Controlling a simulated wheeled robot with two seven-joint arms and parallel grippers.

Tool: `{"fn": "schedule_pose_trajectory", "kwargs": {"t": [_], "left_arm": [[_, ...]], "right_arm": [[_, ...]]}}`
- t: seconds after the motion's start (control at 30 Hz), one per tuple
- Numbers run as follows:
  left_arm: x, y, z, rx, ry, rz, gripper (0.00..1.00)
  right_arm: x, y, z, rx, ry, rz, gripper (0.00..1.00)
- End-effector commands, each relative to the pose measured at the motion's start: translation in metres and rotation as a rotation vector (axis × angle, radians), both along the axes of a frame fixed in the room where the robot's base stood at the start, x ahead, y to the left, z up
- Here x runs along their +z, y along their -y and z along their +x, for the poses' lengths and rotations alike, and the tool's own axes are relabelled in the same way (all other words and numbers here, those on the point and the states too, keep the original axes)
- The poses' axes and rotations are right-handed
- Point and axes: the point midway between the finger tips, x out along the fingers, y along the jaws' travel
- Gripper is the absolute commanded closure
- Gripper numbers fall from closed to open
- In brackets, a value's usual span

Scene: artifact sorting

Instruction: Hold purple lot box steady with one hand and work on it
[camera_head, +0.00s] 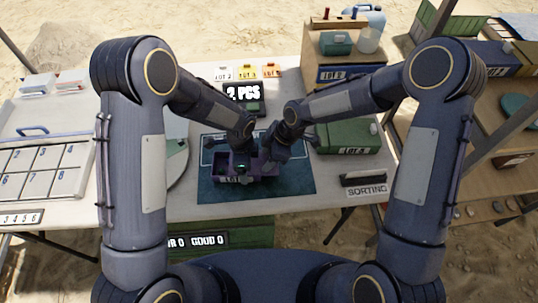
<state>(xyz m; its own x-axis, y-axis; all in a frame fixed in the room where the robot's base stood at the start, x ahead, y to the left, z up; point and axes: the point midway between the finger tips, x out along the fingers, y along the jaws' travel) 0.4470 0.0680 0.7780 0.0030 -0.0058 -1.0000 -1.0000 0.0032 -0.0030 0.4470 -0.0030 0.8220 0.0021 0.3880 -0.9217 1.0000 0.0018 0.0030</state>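The purple lot box (262,180) sits on the dark teal mat (300,187) in the middle of the table, with a LOT label on its front. A small green item shows in or at the box. My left gripper (240,170) points down at the middle of the box and covers part of it. My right gripper (270,164) is over the box's right side, close beside the left one. The fingertips of both are too small and hidden to tell open from shut, and I cannot tell whether they touch the box.
A green lot box (345,137) stands right of the mat. A black sign reading "2 PCS" (243,93) and several lot cards stand behind. A SORTING sign (366,190) is at front right. A numbered tray (40,165) lies at left. The mat's front right is bare.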

Motion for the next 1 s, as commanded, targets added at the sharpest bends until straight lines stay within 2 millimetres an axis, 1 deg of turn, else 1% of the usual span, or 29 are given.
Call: {"fn": "schedule_pose_trajectory", "kwargs": {"t": [0.23,0.37,0.47,0.7,0.8,0.9,1.0], "left_arm": [[0.0,-0.002,0.0,0.002,-0.001,0.003,0.44],[0.0,-0.003,0.0,0.003,-0.002,0.004,0.44],[0.0,-0.003,0.0,0.003,-0.002,0.005,0.44],[0.0,-0.003,0.0,0.003,-0.002,0.005,0.44],[0.0,-0.003,0.0,0.003,-0.002,0.005,0.44],[0.0,-0.003,0.0,0.003,-0.002,0.006,0.44],[0.0,-0.003,0.0,0.003,-0.002,0.006,0.44]], "right_arm": [[0.0,0.002,0.0,-0.001,-0.002,-0.004,0.51],[0.008,0.006,0.001,-0.004,0.0,-0.003,0.51],[0.023,0.013,0.001,-0.005,0.002,-0.003,0.51],[0.071,0.032,0.002,-0.005,0.003,-0.003,0.51],[0.088,0.039,0.001,-0.004,0.0,-0.002,0.51],[0.1,0.044,0.001,-0.002,0.0,-0.003,0.51],[0.107,0.047,0.001,-0.002,-0.001,-0.002,0.51]]}}
